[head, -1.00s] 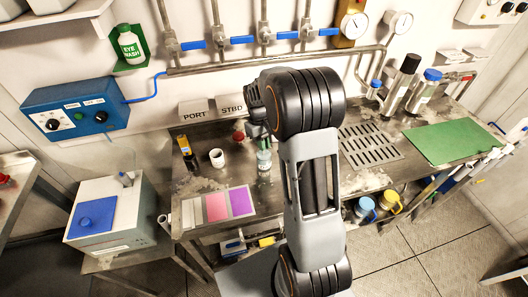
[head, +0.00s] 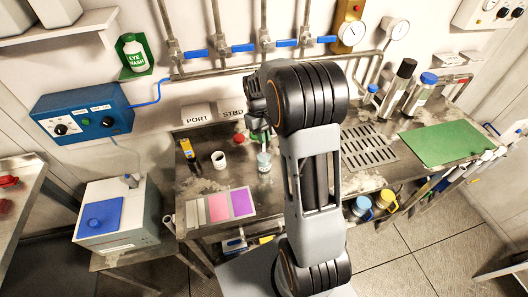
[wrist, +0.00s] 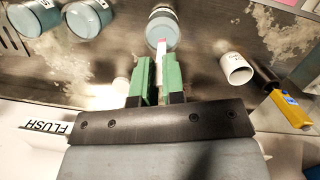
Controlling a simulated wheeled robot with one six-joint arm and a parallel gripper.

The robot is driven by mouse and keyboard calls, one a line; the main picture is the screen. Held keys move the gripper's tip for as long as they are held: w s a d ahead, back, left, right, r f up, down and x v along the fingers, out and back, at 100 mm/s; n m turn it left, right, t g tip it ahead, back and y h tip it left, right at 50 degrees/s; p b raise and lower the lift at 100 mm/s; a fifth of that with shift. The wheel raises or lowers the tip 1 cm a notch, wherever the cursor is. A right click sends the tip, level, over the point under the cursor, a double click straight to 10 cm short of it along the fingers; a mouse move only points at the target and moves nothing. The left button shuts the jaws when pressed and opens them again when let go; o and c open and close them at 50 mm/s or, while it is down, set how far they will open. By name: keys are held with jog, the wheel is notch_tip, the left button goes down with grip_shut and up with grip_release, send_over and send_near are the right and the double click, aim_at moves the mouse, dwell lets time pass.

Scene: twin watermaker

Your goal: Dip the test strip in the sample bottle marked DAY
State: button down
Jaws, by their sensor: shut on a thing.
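My gripper (wrist: 159,82), with green fingers, is shut on the test strip (wrist: 161,50), a thin white strip with a pinkish end. In the wrist view the strip points away from the fingers, and its far end overlaps a sample bottle (wrist: 163,30). I cannot tell whether the end is inside the bottle or above it. In the head view my gripper (head: 259,135) is just above that bottle (head: 264,162), which stands upright on the steel bench. No DAY marking is readable. Two similar bottles (wrist: 35,17) (wrist: 88,17) show at the wrist view's upper left.
A white cup (head: 219,159) and a yellow meter (head: 187,148) stand left of the bottle. A colour chart (head: 219,206) lies at the bench front. A drain grate (head: 368,147) and green mat (head: 440,143) are to the right. Pipes with blue handles run behind.

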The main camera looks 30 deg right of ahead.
jog(key=shift+r+p, duration=1.65)
jog(key=shift+r, duration=1.05)
